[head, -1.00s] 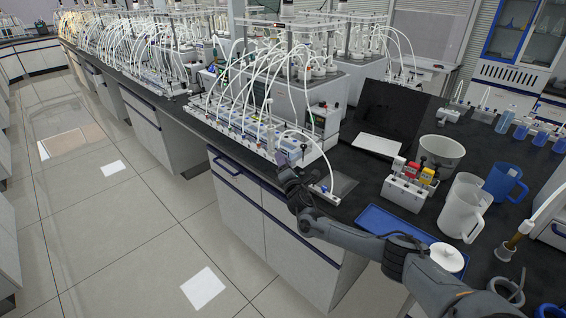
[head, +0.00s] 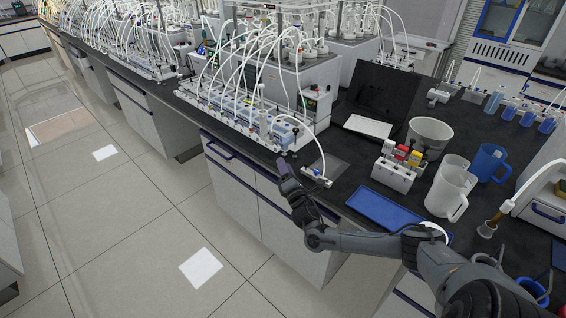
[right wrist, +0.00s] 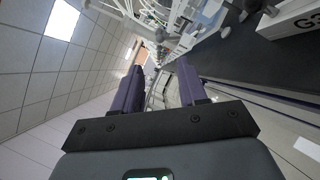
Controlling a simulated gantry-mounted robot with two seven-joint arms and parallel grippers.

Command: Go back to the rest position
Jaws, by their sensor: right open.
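My right gripper (head: 284,168) shows in the head view in front of the bench's front edge, near the end of the white reactor rack (head: 262,128). It is apart from the rack and holds nothing. In the right wrist view its two purple fingers (right wrist: 158,88) stand apart with nothing between them. My right arm reaches in from the lower right, over the bench's front edge. My left gripper is in neither view.
On the dark bench are a blue tray (head: 385,212), a holder with coloured-top bottles (head: 396,172), a white jug (head: 449,192), a blue jug (head: 487,162), a grey bucket (head: 429,136) and a laptop (head: 369,126). The floor (head: 130,220) at left is clear.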

